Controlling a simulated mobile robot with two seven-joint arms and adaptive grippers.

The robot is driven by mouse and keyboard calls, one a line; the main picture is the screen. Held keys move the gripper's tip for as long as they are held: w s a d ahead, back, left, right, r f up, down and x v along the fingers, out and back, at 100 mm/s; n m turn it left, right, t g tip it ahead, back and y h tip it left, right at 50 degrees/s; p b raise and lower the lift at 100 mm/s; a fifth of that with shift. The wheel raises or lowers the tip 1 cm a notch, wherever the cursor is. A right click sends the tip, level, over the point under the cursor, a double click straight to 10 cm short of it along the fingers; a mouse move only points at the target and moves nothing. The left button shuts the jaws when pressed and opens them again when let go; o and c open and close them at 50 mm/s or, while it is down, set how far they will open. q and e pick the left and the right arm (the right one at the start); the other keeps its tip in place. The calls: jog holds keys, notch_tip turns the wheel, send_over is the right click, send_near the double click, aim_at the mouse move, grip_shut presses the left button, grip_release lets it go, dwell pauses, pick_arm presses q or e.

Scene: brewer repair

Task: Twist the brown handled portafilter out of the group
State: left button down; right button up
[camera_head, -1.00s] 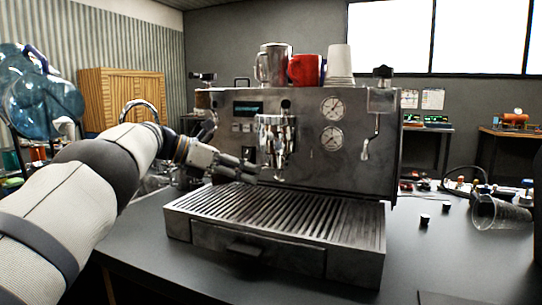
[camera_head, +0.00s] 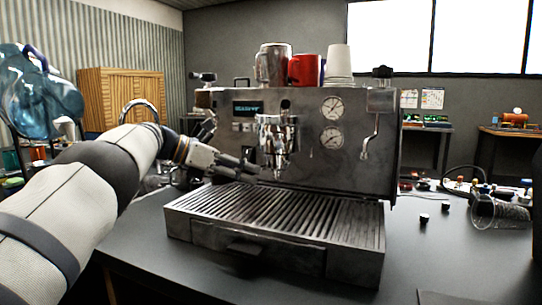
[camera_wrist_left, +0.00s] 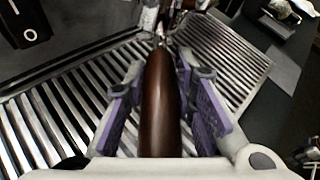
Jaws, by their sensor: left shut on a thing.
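The espresso machine's chrome group (camera_head: 273,135) is on the machine's front, above the drip tray (camera_head: 240,208). My left gripper (camera_head: 250,168) comes in from the left, just below and left of the group. In the left wrist view, the portafilter's brown handle (camera_wrist_left: 160,100) lies lengthwise between the purple-padded fingers, and the gripper is shut on it. The handle's far end points toward chrome parts at the top of that view. In the head view the handle is hidden by the gripper. How the portafilter sits in the group cannot be made out. My right gripper is not in view.
A metal mug (camera_head: 272,64), a red mug (camera_head: 303,69) and stacked cups (camera_head: 339,64) stand on the machine. A steam wand (camera_head: 368,140) hangs at its right. A clear cup (camera_head: 497,213) lies on the table at right. The front right tabletop is mostly clear.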

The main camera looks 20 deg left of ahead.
pick_arm(q)
jog(key=shift+s+a+r, duration=0.25)
jog(key=shift+s+r, duration=0.05)
jog(key=s+a, duration=0.8)
jog(key=shift+s+a+f+p, duration=0.2)
jog(key=shift+s+a+p, duration=0.05)
jog(key=shift+a+p, duration=0.15)
